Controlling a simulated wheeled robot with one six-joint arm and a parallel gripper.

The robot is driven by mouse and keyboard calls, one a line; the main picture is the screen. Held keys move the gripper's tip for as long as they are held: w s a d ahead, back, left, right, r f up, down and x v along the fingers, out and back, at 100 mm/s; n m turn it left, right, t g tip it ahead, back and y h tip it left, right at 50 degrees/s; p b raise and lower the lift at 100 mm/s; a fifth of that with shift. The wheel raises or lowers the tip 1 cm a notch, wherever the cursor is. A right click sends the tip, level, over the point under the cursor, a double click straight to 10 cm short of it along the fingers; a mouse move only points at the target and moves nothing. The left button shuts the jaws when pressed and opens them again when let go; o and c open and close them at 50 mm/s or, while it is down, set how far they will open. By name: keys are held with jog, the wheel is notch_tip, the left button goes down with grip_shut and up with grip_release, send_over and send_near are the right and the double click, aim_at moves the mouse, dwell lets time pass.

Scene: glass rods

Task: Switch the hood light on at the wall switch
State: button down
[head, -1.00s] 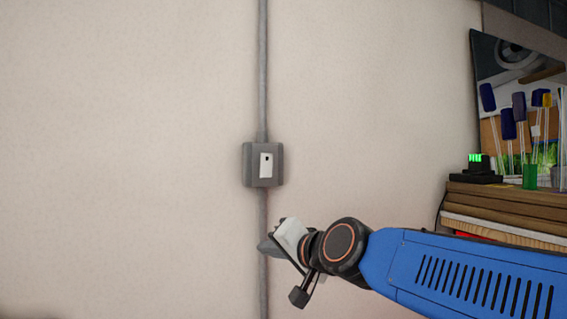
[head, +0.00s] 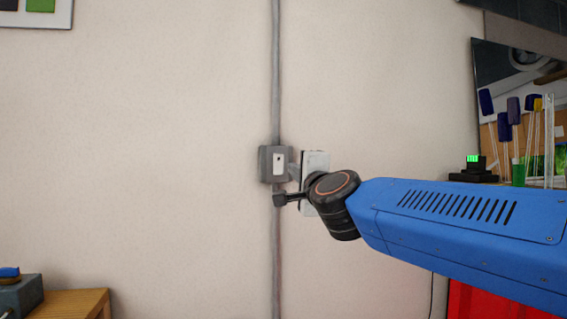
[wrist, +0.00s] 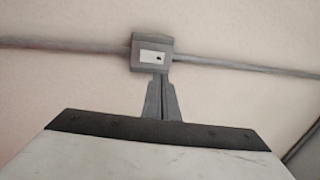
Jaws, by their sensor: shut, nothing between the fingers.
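The wall switch is a grey box (head: 265,166) on the pale wall with a white rocker plate (head: 279,163) on its front. It also shows in the wrist view (wrist: 167,67), with a small dark mark on the white plate (wrist: 149,57). My gripper (head: 291,171) is at the right side of the box in the head view, partly hidden by my wrist. In the wrist view the fingers (wrist: 159,77) are together and empty, with their tips at the box's lower edge in the picture. I cannot tell whether they touch it.
A grey conduit (head: 275,80) runs up and down the wall through the box. A wooden table (head: 75,303) stands at bottom left. At right are blue-topped rods (head: 513,110), a device with a green display (head: 473,160) and a red surface (head: 490,303). The wall around the switch is clear.

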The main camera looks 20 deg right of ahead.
aim_at(279, 157)
jog(key=w, duration=0.4)
jog(key=w+r, duration=0.1)
jog(key=w, duration=0.4)
jog(key=w+r, duration=0.1)
jog(key=w, duration=0.3)
jog(key=shift+w, duration=0.45)
jog(key=shift+r, duration=0.1)
jog(key=shift+w+r, duration=0.1)
jog(key=shift+w, duration=0.15)
jog(key=shift+s, duration=0.1)
